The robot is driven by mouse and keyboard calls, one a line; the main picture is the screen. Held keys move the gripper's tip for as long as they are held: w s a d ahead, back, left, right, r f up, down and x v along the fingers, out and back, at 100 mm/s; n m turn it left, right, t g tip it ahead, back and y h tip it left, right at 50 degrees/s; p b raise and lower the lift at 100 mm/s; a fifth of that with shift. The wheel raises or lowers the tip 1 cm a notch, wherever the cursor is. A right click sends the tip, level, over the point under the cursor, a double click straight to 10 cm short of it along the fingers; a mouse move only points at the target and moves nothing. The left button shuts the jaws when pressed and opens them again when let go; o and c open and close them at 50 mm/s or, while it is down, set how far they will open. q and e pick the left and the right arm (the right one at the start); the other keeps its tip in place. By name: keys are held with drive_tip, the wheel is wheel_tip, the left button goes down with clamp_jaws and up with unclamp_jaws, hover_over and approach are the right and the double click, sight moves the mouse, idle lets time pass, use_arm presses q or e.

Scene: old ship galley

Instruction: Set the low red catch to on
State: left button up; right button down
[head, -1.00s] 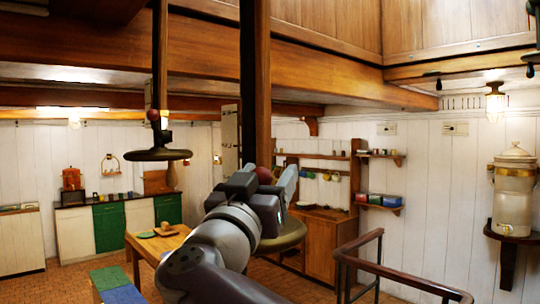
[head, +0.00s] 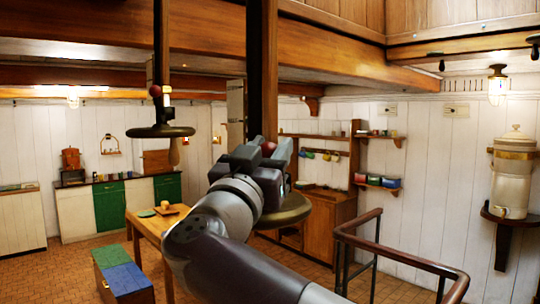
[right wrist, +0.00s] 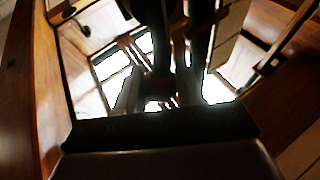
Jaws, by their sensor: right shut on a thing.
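A small red ball (head: 268,149), which looks like the low red catch, shows on the dark vertical post (head: 262,70) in the middle of the head view. My right gripper (head: 267,152) is at the post with one finger on each side of the ball, shut on it. The gripper body hides the lower part of the ball and post. In the right wrist view a dark reddish round thing (right wrist: 157,86) sits between the fingers, dim and blurred. Whether the catch is on or off cannot be told. My left gripper is not in view.
A round dark disc (head: 161,131) with a red knob (head: 156,91) hangs at left. Another disc (head: 290,212) is just below my right gripper. A wooden railing (head: 400,255) stands at right front. A table (head: 150,228) and bench (head: 124,278) are at left.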

drive_tip(key=m+h+b, duration=0.1)
drive_tip(key=f+m+h+b, duration=0.1)
drive_tip(key=s+m+h+b, duration=0.1)
drive_tip(key=m, duration=0.1)
drive_tip(key=shift+d+f+g+b, duration=0.2)
drive_tip(key=shift+d+g+b, duration=0.1)
drive_tip(key=shift+b, duration=0.1)
drive_tip(key=shift+s+d+f+m+g+h+b, duration=0.2)
drive_tip(key=shift+m+g+h+b, duration=0.3)
drive_tip(key=shift+m, duration=0.55)
drive_tip(key=shift+s+d+f+m+g+h+b, duration=0.15)
drive_tip(key=shift+m+h+b, duration=0.4)
drive_tip(key=shift+m+h, duration=0.35)
drive_tip(key=shift+s+d+f+m+g+h+b, duration=0.15)
drive_tip(key=shift+m+g+h+b, duration=0.3)
drive_tip(key=shift+m, duration=0.7)
drive_tip(key=shift+s+r+h, duration=0.1)
drive_tip(key=shift+r+h, duration=0.05)
drive_tip(key=shift+h, duration=0.1)
drive_tip(key=c, duration=0.8)
unclamp_jaws()
drive_tip(key=shift+a, duration=0.1)
drive_tip(key=shift+o, duration=0.4)
drive_tip(key=shift+a, duration=0.25)
drive_tip(key=b+v, duration=0.6)
drive_tip(key=v, duration=0.6)
drive_tip(key=shift+s+a+f, duration=0.15)
drive_tip(key=shift+s+f, duration=0.05)
drive_tip(key=shift+s, duration=0.05)
